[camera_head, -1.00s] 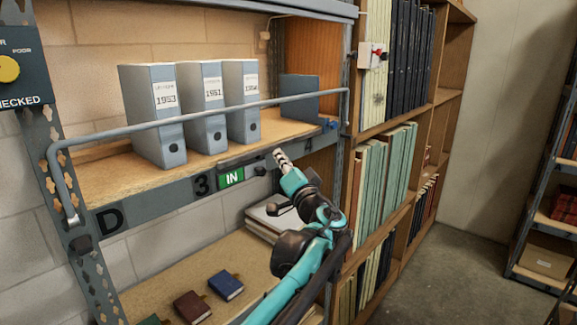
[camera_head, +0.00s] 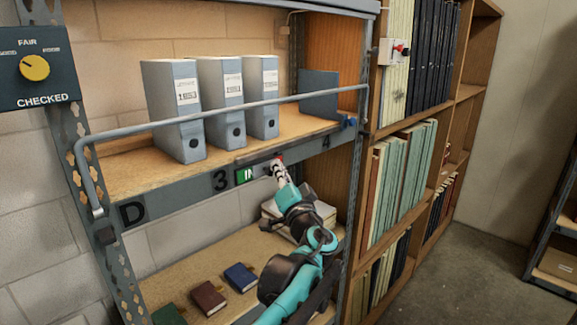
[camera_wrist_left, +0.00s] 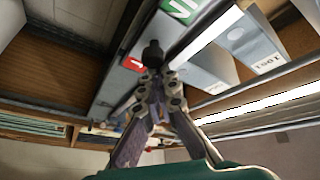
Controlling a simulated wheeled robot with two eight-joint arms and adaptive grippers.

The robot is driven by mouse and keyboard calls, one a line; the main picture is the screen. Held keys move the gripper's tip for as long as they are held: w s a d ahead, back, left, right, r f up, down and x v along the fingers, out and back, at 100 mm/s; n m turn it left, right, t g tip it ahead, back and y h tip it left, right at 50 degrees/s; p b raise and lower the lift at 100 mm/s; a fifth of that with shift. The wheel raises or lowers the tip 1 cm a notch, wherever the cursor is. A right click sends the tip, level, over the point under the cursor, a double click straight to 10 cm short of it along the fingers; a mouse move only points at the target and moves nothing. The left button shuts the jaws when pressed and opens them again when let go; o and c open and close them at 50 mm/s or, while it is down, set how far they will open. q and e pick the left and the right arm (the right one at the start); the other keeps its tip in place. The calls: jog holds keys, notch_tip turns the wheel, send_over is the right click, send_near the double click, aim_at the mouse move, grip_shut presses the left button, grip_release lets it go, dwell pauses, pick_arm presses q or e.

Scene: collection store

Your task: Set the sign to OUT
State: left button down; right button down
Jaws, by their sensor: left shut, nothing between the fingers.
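The sign on the shelf's front rail shows a green IN panel (camera_head: 246,176) beside the black number 3. A small red patch (camera_head: 279,156) shows to its right, at my gripper's tips. In the left wrist view, green (camera_wrist_left: 183,9) and red (camera_wrist_left: 134,63) parts of the sign lie on either side of a black knob (camera_wrist_left: 153,53). My left gripper (camera_head: 278,167) is shut and empty, its tips at the sign's right part. In the wrist view its tips (camera_wrist_left: 158,76) are at the knob; I cannot tell if they touch it. My right gripper is out of view.
A grey guard bar (camera_head: 230,112) runs in front of several grey binders (camera_head: 174,110) above the rail. Small books (camera_head: 209,297) lie on the lower shelf. A dial plate (camera_head: 36,68) is on the left post.

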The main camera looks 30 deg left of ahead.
pick_arm(q)
jog(key=s, duration=0.1)
jog(key=s+a, duration=0.1)
jog(key=s, duration=0.2)
jog(key=shift+s+a, duration=0.15)
jog(key=shift+a, duration=0.1)
jog(key=shift+r+p, duration=0.3)
jog(key=shift+p, duration=0.05)
jog(key=b, duration=0.1)
send_near(266, 172)
jog(key=d+r, duration=0.1)
jog(key=r, duration=0.1)
jog(key=s+d+r, duration=0.1)
jog(key=d+r, duration=0.1)
jog(key=shift+d, duration=0.3)
